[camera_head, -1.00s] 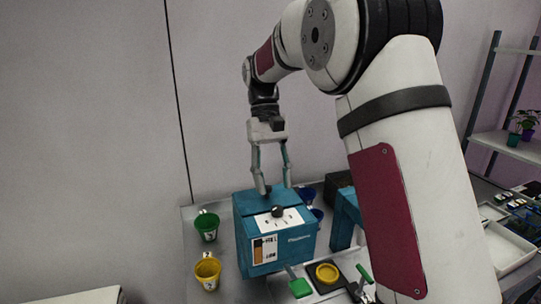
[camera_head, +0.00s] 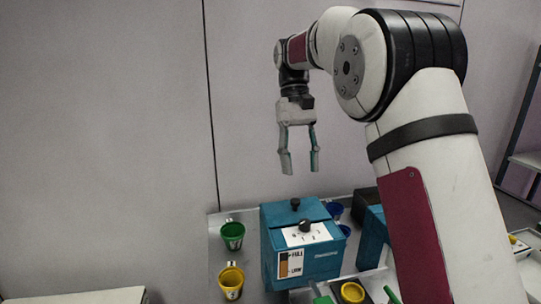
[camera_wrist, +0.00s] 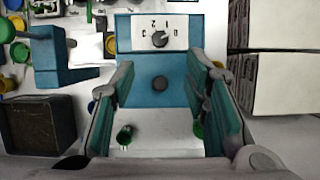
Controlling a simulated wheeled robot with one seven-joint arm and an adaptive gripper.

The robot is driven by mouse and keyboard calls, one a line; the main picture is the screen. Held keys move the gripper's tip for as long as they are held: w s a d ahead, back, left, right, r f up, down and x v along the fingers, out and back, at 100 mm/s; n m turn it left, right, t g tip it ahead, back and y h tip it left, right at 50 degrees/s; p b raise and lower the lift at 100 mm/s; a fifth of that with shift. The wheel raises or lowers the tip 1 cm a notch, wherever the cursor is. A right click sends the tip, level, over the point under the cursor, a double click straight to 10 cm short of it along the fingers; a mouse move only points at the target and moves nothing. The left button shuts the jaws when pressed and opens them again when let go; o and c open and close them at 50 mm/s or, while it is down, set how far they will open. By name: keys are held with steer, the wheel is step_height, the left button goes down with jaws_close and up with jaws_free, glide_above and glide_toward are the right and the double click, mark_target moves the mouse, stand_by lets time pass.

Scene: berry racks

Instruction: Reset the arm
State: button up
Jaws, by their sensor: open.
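My gripper (camera_head: 300,165) is open and empty, pointing down above the blue box in the head view. The blue box (camera_head: 272,262) has a black knob on a white dial panel, a second black knob on its lid and a FULL/LOW label on its front. In the wrist view my gripper (camera_wrist: 163,110) has its fingers apart on either side of the picture, with the blue box (camera_wrist: 140,92) between and beyond them. The dial knob (camera_wrist: 160,39) shows near the top of the wrist view.
A green cup (camera_head: 232,236) and a yellow cup (camera_head: 231,283) stand left of the box. Blue cups (camera_head: 335,209) stand behind it. A second blue device (camera_head: 371,238) is at right, partly hidden by my arm. A yellow round piece (camera_head: 352,292) lies in front. The air around my gripper is clear.

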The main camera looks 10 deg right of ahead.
steer(key=s+r+t, duration=0.3)
steer(key=s+t, duration=0.4)
steer(key=s, duration=1.3)
steer(key=s+f+t, duration=0.3)
steer(key=s+f, duration=0.2)
steer(key=s, duration=0.2)
steer(key=shift+s+f, duration=0.15)
steer(key=shift+f, duration=0.25)
